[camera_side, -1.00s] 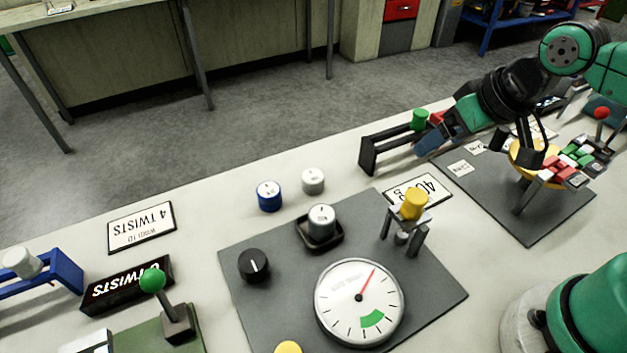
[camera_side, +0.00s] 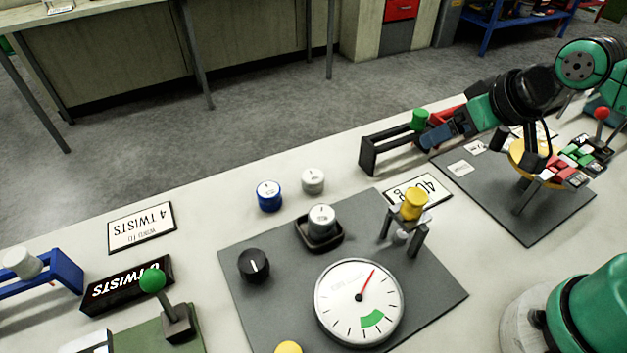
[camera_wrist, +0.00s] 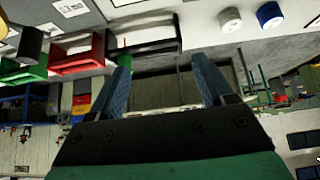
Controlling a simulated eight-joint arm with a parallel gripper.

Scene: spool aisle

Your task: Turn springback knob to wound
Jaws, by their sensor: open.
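A black round knob (camera_side: 253,265) with a white pointer line sits at the left of the dark grey panel (camera_side: 285,305). The line points roughly away from the camera; I cannot read a springback or wound mark. A white dial (camera_side: 335,312) with a red needle and a green sector lies to its right; the needle points up and right, outside the green. My gripper (camera_side: 425,140) is open and empty, well right of and beyond the knob, near the black stand with the green cylinder. In the wrist view my fingers (camera_wrist: 162,62) are apart with nothing between them; the knob is not visible there.
On the panel stand a grey cylinder (camera_side: 321,219) in a black tray and a yellow spool (camera_side: 413,205) on a stand. Blue (camera_side: 269,195) and white (camera_side: 312,180) cylinders stand behind it. A green-balled lever (camera_side: 152,281) and a "0 TWISTS" display (camera_side: 120,287) are at left.

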